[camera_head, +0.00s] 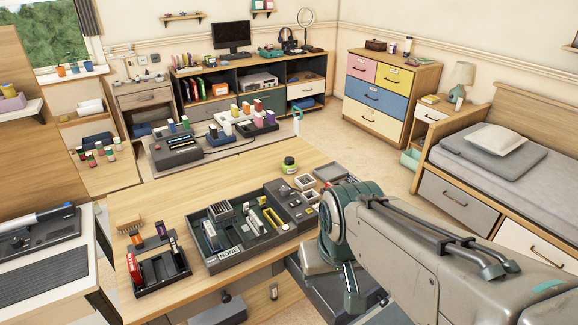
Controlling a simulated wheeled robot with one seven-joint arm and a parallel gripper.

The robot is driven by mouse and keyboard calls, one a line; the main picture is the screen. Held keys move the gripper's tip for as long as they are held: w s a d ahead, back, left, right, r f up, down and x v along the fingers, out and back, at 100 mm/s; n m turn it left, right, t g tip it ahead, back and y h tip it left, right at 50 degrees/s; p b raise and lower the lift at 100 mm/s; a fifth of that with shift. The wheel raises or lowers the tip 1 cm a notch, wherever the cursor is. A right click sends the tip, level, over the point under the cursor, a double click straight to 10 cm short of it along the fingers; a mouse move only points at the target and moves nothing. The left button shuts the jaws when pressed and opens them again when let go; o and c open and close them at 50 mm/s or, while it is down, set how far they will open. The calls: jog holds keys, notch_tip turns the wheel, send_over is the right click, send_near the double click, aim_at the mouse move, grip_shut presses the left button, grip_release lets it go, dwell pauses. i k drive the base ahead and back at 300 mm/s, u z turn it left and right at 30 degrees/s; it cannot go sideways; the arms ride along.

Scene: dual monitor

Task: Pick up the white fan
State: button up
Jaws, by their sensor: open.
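I cannot make out a white fan for sure. A pale round ring on a thin stand (305,17) is on the black shelf unit at the back; it is too small to tell what it is. My arm reaches in from the lower right over the desk's right end and bends at a round teal joint. I cannot make out fingertips; my gripper does not show beyond the bend.
The wooden desk (180,205) holds a black organizer tray (225,265), a smaller tray (165,285), a brush (131,228) and a green-lidded jar (289,165). A drawer chest (390,95) and a bed (510,150) stand right. Floor shows between desk and chest.

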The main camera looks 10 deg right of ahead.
aim_at(305, 182)
jog(key=z, duration=0.65)
jog(key=i, duration=0.95)
jog(key=u, duration=0.2)
